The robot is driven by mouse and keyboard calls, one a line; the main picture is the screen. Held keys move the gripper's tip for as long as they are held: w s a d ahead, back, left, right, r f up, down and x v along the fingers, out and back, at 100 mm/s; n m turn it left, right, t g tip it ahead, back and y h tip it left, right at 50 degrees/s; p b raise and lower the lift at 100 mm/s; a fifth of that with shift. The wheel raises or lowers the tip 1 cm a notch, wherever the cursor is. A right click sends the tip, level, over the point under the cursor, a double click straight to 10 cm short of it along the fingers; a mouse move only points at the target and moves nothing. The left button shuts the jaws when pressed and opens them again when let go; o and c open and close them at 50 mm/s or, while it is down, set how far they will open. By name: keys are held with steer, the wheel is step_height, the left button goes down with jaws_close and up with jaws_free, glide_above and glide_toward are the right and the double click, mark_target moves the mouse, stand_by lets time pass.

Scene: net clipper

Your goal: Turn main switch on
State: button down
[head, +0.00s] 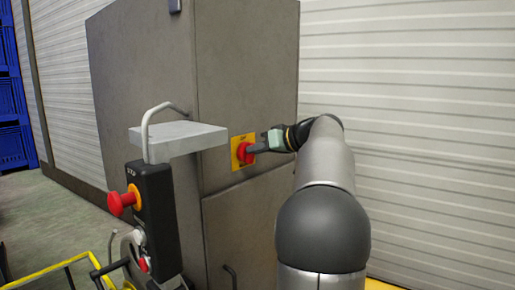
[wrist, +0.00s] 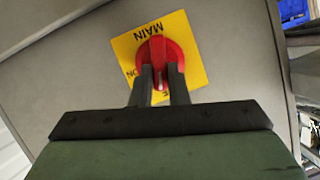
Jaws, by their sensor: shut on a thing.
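The main switch (head: 244,154) is a red rotary knob on a yellow plate (head: 236,140), mounted on the side of a grey cabinet. In the wrist view the red knob (wrist: 174,52) sits on the yellow plate (wrist: 193,32), which reads "MAIN" upside down. My gripper (head: 254,149) reaches the switch from the right. In the wrist view my gripper's two dark fingers (wrist: 159,80) are shut on the knob's handle, one on each side. The fingers hide part of the knob and the lower lettering.
The grey cabinet (head: 150,75) fills the middle. A black control box (head: 155,205) with a red stop button (head: 121,202) stands at front left, below a grey shelf (head: 178,138) and a bent metal bar. Blue crates (head: 12,95) stand far left. Ribbed wall panels (head: 420,120) lie at right.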

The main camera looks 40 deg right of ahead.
steer(key=shift+w+d+f+m+t+y+p, duration=0.1)
steer(key=shift+d+f+m+t+y+p, duration=0.2)
steer(key=shift+m+y, duration=1.1)
steer(key=shift+s+d+f+m+t+y+p, duration=0.15)
steer(key=shift+f+m+t+y+p, duration=0.25)
steer(key=shift+m, duration=1.95)
steer(key=shift+w+d+f+m+t+y+p, duration=0.15)
steer(key=shift+d+m+t+y+p, duration=0.2)
steer(key=shift+m+y, duration=1.15)
steer(key=shift+a+m+h, duration=0.1)
steer(key=shift+m+h, duration=0.35)
steer(key=shift+h, duration=0.05)
steer(key=c, duration=1.4)
jaws_free()
steer(key=b+v, duration=0.2)
steer(key=v, duration=1.5)
steer(key=shift+s+b, duration=0.2)
steer(key=shift+b, duration=0.2)
